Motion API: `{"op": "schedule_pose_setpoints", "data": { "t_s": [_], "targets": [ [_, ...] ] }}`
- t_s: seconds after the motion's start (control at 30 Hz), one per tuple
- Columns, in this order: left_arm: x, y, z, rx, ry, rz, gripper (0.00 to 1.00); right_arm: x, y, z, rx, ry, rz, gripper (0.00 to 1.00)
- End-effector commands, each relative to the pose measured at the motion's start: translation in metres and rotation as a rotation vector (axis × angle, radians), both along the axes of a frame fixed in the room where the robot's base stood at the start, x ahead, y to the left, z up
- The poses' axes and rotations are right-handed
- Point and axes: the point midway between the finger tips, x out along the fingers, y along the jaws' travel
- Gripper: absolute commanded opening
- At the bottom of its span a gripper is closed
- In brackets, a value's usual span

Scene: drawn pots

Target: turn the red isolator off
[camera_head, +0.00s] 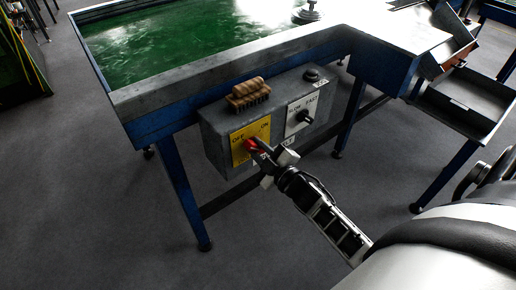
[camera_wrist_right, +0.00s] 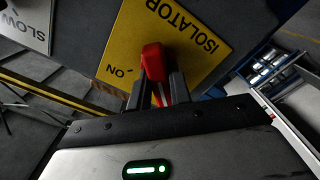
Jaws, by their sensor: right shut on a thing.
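The red isolator (camera_head: 251,143) is a small red handle on a yellow plate (camera_head: 250,131) marked OFF and ON, on the front of a grey control box (camera_head: 213,139). In the right wrist view the red handle (camera_wrist_right: 153,62) stands out from the yellow plate (camera_wrist_right: 185,20), beside the ON mark. My right gripper (camera_head: 260,153) reaches it from the lower right and is shut on it. Its fingers (camera_wrist_right: 158,92) lie on either side of the handle and hide part of it. I cannot tell which mark the handle points to. My left gripper is not in view.
A white plate (camera_head: 301,112) marked SLOW and FAST with a black knob (camera_head: 305,118) is right of the yellow one. A wooden brush (camera_head: 248,93) lies on the box. The box hangs under a blue-framed bench with a green top (camera_head: 180,45). Grey floor lies in front.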

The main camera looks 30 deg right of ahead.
Motion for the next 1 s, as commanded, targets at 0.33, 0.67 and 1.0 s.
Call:
{"op": "schedule_pose_setpoints", "data": {
  "t_s": [0.33,0.67,1.0],
  "targets": [
    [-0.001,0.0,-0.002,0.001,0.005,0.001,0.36,-0.001,0.0,-0.001,-0.006,0.002,0.001,0.0],
    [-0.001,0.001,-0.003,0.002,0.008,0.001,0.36,0.0,0.0,0.0,-0.004,0.001,0.0,0.42],
    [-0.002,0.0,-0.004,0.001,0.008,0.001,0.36,-0.036,-0.003,-0.002,-0.002,0.005,0.0,0.42]
  ]
}}
